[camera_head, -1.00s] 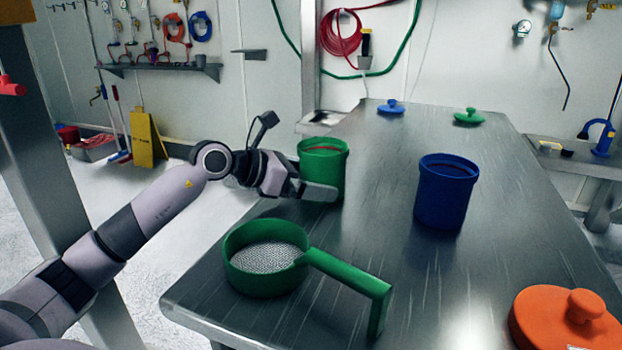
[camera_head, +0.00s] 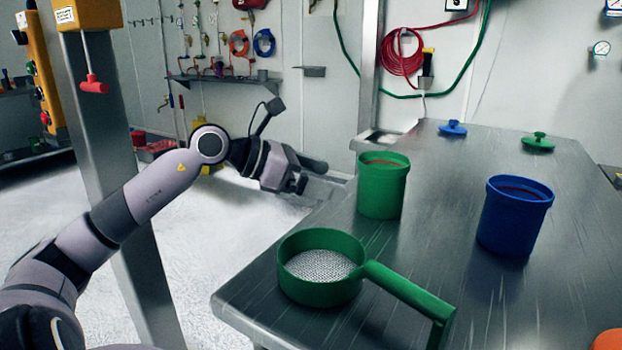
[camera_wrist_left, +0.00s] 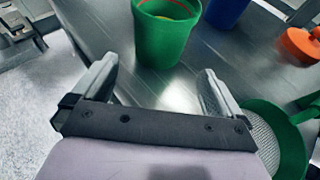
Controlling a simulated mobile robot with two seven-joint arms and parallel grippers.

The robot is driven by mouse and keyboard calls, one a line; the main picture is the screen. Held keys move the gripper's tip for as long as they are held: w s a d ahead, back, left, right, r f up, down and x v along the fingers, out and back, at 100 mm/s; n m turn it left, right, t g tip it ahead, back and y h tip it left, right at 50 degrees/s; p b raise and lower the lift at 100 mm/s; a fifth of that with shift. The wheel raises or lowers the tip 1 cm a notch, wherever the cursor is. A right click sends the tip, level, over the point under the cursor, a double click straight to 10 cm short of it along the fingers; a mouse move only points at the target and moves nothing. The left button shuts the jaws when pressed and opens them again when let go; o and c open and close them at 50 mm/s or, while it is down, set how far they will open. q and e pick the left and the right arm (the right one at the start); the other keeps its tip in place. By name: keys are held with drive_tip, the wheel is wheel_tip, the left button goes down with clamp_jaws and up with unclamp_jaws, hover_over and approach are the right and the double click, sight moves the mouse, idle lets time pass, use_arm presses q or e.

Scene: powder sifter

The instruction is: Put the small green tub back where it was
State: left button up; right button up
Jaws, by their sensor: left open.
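The small green tub (camera_head: 382,188) stands upright on the metal table near its left edge, with something reddish inside its rim. It also shows in the left wrist view (camera_wrist_left: 166,38), just beyond my fingers. My left gripper (camera_head: 312,175) is open and empty, to the left of the tub and apart from it. Its two spread fingers show in the left wrist view (camera_wrist_left: 155,85), with bare table between them. My right gripper is not in view.
A green sieve with a handle (camera_head: 322,290) sits on the table nearer me. A blue tub (camera_head: 515,218) stands right of the green tub. Blue (camera_head: 453,128) and green (camera_head: 538,142) lids lie at the back. An orange lid (camera_wrist_left: 300,44) lies to the right.

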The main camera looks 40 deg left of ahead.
use_arm(q)
drive_tip(key=shift+v, duration=0.8)
drive_tip(key=shift+s, duration=0.1)
drive_tip(key=shift+a, duration=0.1)
